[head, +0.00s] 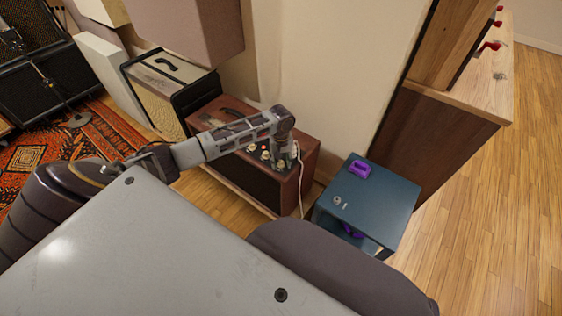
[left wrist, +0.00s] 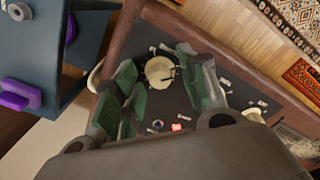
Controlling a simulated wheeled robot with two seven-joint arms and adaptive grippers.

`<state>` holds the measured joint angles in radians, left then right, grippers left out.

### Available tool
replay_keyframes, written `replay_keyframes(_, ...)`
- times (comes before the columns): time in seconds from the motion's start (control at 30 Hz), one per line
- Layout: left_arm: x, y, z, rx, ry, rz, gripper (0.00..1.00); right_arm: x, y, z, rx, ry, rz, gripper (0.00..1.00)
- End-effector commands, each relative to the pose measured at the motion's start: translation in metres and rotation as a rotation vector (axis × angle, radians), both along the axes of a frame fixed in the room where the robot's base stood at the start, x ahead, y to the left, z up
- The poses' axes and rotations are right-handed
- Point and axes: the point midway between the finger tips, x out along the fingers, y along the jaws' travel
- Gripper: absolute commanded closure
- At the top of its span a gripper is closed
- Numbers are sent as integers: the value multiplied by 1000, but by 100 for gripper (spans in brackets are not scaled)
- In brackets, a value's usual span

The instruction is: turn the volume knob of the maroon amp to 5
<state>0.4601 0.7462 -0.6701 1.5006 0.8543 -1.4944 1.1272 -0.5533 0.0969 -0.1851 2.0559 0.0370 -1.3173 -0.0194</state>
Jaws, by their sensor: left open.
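The maroon amp (head: 245,180) stands on a low wooden base in the middle of the head view. Its top panel has cream knobs, small switches and a lit red lamp. My left arm reaches over the amp and my left gripper (head: 283,155) points down at the panel's right end. In the left wrist view, the open green-padded fingers of the left gripper (left wrist: 163,88) stand on either side of a cream knob (left wrist: 158,70) with a dark pointer mark. I cannot tell whether they touch it. The knob labels are too small to read. My right gripper is not in view.
Another cream knob (left wrist: 253,115) and the red lamp (left wrist: 176,127) are near the fingers. A white cable (head: 300,185) hangs at the amp's right end. A blue cabinet (head: 385,200) with a purple object stands right of it, a tan amp (head: 165,75) left.

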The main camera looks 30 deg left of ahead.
Motion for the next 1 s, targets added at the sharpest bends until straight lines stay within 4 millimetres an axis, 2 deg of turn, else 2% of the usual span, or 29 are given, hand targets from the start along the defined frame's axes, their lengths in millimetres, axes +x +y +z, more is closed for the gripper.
replay_keyframes(0.27,0,0,0,0,0,0,59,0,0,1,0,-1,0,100)
replay_keyframes(0.5,0,0,0,0,0,0,90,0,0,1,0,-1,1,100)
replay_keyframes(0.6,0,0,0,1,1,1,100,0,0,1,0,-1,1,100)
replay_keyframes(1.0,0,0,1,0,1,-5,100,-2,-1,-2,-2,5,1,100)
